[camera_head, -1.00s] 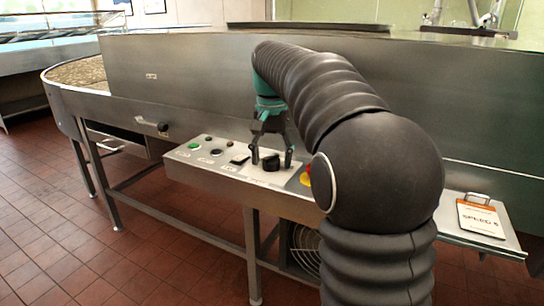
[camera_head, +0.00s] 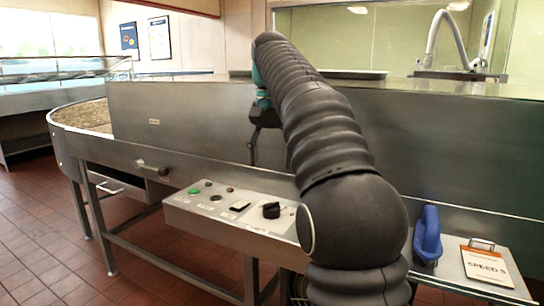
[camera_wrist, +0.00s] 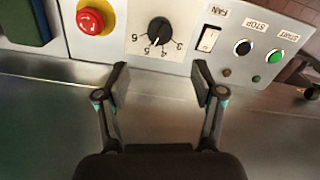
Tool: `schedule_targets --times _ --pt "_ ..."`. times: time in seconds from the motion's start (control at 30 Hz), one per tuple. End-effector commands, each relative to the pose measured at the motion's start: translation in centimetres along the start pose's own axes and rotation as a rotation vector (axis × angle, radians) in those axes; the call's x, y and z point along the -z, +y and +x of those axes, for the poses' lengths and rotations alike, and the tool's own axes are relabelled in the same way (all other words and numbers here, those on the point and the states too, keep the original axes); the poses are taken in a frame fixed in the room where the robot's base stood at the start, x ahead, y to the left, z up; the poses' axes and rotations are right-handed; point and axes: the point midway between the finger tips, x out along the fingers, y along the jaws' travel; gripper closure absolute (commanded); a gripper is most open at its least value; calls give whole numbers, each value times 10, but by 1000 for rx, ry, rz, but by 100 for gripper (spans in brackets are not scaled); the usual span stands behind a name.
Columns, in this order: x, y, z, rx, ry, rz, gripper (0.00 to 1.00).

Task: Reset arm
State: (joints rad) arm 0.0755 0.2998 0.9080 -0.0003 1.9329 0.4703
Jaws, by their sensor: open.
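My gripper (camera_wrist: 160,82) is open and empty in the wrist view, its two fingers apart in front of the control panel (camera_wrist: 185,55). Between and beyond the fingertips is the black speed knob (camera_wrist: 159,31) on its numbered dial, clear of the fingers. In the head view my gripper (camera_head: 264,140) is partly hidden behind my arm, raised above the panel (camera_head: 190,212) against the steel wall. The knob (camera_head: 271,210) stands free on the panel there. The wrist view also shows the red emergency button (camera_wrist: 95,20), the fan switch (camera_wrist: 208,40), the black stop button (camera_wrist: 243,47) and the green start button (camera_wrist: 274,56).
A blue-handled tool (camera_head: 428,236) and a clipboard (camera_head: 486,265) reading "SPEED 5" lie on the shelf at the right. The steel machine wall (camera_head: 190,118) stands behind the panel. Tiled floor is open at the left.

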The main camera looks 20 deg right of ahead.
Motion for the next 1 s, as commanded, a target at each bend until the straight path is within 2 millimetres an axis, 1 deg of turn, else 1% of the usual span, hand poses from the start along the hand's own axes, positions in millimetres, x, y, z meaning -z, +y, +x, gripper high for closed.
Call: schedule_targets --times 0.13,0.53,0.63,0.77,0.87,1.0 --pt "0 0 -3 0 0 0 32" --pt "0 0 -3 0 0 0 32" --pt "-4 1 -4 3 7 -9 32" --pt "-20 6 -2 18 36 -44 32" --pt "-39 12 4 34 73 -90 32" --pt "-69 23 19 58 131 -158 32"
